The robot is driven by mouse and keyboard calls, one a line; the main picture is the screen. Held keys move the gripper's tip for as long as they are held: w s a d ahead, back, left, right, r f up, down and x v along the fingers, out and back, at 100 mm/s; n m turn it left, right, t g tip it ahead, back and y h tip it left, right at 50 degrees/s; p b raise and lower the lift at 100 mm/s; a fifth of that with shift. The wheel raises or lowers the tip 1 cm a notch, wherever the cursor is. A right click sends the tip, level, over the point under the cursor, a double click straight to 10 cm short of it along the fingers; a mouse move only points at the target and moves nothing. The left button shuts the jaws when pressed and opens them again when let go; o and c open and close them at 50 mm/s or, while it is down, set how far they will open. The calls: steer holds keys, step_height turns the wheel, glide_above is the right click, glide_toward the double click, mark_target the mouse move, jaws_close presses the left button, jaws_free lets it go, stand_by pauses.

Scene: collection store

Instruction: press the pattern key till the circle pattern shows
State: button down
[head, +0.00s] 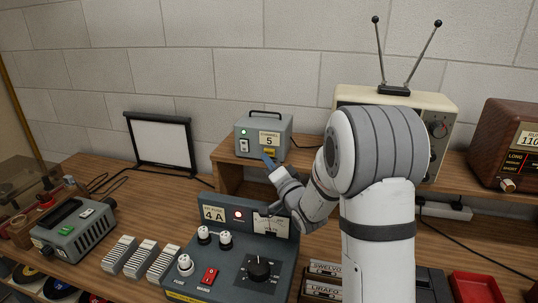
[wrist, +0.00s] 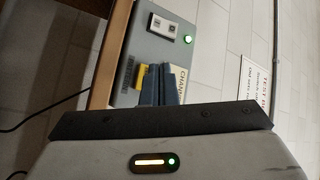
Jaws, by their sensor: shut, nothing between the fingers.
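A grey box (head: 280,125) marked CHANNEL 5 stands on the wooden shelf, with a lit green lamp and a white switch. No circle pattern is visible.
A blank white screen (head: 160,141) stands at the back left. A control panel (head: 255,268) with dials and a red switch is below my gripper. A brown radio (head: 512,140) is at the right. A grey device (head: 73,233) sits at the left.

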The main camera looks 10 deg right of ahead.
steer(key=s, duration=0.1)
steer(key=s+a+b, duration=0.1)
steer(key=s, duration=0.2)
steer(key=shift+s+a+b, duration=0.1)
steer(key=shift+a+b, duration=0.25)
stand_by(0.4)
steer(key=s+d+g+h, duration=0.1)
steer(key=h, duration=0.1)
steer(key=s+d+f+n+g+h, duration=0.1)
steer(key=d+h, duration=0.1)
steer(key=s+d+g+h, duration=0.1)
steer(key=s+g, duration=0.1)
steer(key=shift+d+f+n+h, duration=0.3)
steer(key=shift+f+h, duration=0.05)
steer(key=shift+h, duration=0.05)
steer(key=s+d+f+n+g, duration=0.1)
steer(key=s+g, duration=0.3)
steer(key=s, duration=0.5)
steer(key=s+f+n+g+h, duration=0.1)
steer(key=s+g, duration=0.3)
steer(key=s, duration=0.5)
steer(key=s+d+f+n+g+h, duration=0.1)
steer(key=s+f+n+g, duration=0.2)
steer(key=s, duration=0.7)
steer(key=shift+d+n+g, duration=0.3)
steer(key=shift+g, duration=0.2)
